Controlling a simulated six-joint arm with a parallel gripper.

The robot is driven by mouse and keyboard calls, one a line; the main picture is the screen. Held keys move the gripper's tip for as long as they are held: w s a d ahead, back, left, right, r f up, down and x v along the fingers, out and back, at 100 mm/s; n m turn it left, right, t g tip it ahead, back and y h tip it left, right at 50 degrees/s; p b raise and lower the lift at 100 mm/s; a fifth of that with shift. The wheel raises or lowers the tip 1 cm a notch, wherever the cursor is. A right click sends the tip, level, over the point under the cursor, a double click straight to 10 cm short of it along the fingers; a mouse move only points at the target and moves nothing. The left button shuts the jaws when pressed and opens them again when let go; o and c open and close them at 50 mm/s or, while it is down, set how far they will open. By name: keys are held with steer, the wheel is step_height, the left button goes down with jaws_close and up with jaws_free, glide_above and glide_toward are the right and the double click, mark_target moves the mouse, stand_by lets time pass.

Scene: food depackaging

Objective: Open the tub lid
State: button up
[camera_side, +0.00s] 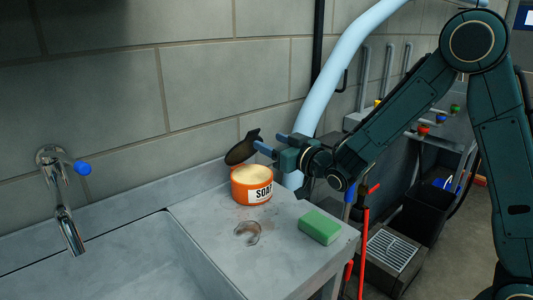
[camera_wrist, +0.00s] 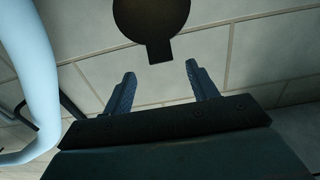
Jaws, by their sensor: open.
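The orange tub (camera_side: 251,194) with a "SOAP" label stands on the grey counter, its mouth open and pale contents showing. Its dark brown round lid (camera_side: 240,153) stands tilted up behind the tub's rim, its tab pointing upward. I cannot tell whether the lid touches the rim. My gripper (camera_side: 270,141) is open and empty, just right of the lid and above the tub. In the wrist view the lid (camera_wrist: 152,18) is at the top, tab toward me, beyond my two open fingertips (camera_wrist: 160,68); the tub is not seen there.
A sink (camera_side: 120,262) and tap (camera_side: 62,195) are at the left. The block wall (camera_side: 220,85) is close behind. A pale blue pipe (camera_side: 335,75) rises behind my gripper.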

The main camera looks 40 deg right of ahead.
mark_target(254, 134)
steer(key=shift+w, duration=5.15)
jaws_close()
